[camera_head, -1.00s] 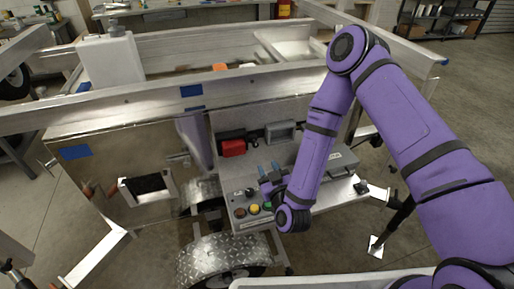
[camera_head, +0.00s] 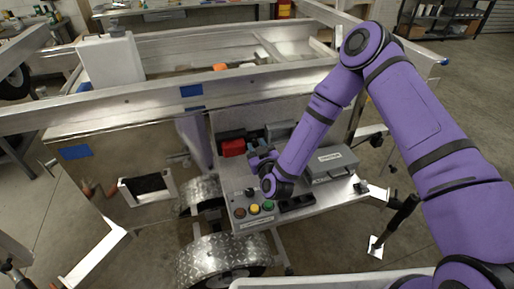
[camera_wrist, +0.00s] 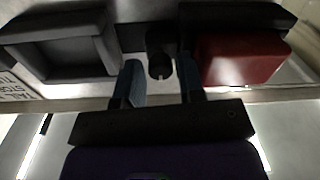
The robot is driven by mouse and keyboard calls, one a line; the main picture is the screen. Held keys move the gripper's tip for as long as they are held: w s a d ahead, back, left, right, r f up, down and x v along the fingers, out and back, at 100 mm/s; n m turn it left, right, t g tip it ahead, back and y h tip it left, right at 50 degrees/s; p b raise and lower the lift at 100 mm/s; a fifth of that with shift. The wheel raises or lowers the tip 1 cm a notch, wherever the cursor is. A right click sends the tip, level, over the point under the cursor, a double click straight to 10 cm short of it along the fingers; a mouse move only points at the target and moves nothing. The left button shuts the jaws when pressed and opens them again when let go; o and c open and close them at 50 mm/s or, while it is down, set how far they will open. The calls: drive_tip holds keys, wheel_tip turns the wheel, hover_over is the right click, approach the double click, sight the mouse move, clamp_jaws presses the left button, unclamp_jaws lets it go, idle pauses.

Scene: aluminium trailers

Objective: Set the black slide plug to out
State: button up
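The black slide plug appears to be the dark round knob (camera_wrist: 160,45) at the top middle of the wrist view, between a red block and a grey block. My gripper (camera_wrist: 161,72) is open, with one blue-grey finger on each side of the knob's near end. The fingers look apart from the knob; I cannot tell whether either touches it. In the head view my gripper (camera_head: 262,157) is in front of the back panel, just right of and below the red block (camera_head: 233,147). There the plug is hidden or too small to make out.
A grey block (camera_head: 280,130) is right of the gripper. Below is a shelf with a black knob (camera_head: 249,191), coloured buttons (camera_head: 254,209), a black tray (camera_head: 297,202) and a grey case (camera_head: 331,161). A trailer rail (camera_head: 130,108) runs above.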

clamp_jaws()
drive_tip(key=shift+w+d, duration=0.25)
drive_tip(key=shift+d, duration=0.6)
drive_tip(key=shift+w+d, duration=0.2)
drive_tip(key=shift+d, duration=0.6)
unclamp_jaws()
drive_tip(key=shift+d, duration=0.1)
drive_tip(key=shift+s, duration=0.1)
drive_tip(key=v, duration=1)
drive_tip(key=shift+s, duration=0.3)
drive_tip(key=shift+d, duration=0.1)
